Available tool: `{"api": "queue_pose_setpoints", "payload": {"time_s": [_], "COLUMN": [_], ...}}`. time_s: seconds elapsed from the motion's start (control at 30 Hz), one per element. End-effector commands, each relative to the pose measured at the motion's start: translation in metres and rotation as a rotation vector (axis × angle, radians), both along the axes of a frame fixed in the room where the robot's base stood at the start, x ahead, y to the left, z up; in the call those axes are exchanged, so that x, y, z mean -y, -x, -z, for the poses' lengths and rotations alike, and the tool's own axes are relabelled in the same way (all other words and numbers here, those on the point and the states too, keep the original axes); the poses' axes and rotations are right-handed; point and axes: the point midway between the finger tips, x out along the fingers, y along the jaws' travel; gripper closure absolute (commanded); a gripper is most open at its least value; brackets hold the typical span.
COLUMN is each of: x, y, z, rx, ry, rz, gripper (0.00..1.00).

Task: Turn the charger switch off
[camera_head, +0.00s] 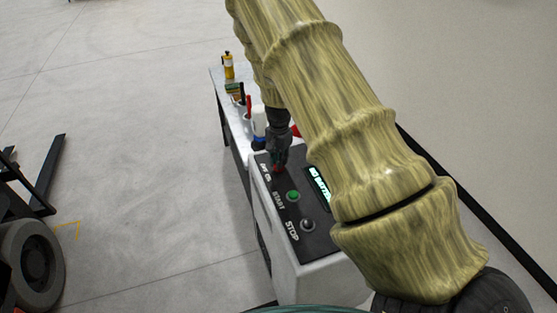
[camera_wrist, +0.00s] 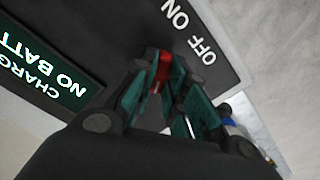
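The charger (camera_head: 290,258) is a pale box with a dark sloping panel on top. Its red switch (camera_wrist: 162,72) shows in the wrist view beside the OFF and ON labels. My gripper (camera_head: 276,168) points down at the switch end of the panel and largely hides the switch in the head view. In the wrist view the teal fingers of my gripper (camera_wrist: 165,78) reach to both sides of the red switch. I cannot tell whether they press on it. The switch's exact position is unclear.
The panel also has a green START button (camera_head: 293,196), a grey STOP button (camera_head: 307,225) and a lit display (camera_head: 319,187) reading NO BATT. A table (camera_head: 231,113) behind holds a yellow bottle (camera_head: 228,66) and other items.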

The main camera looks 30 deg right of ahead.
Motion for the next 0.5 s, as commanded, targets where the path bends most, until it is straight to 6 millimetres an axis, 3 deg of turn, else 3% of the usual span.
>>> {"api": "queue_pose_setpoints", "payload": {"time_s": [0.5], "x": [-0.0003], "y": [0.0003], "z": [0.0036], "rx": [-0.001], "ry": [-0.002], "rz": [-0.111], "gripper": [1.00]}}
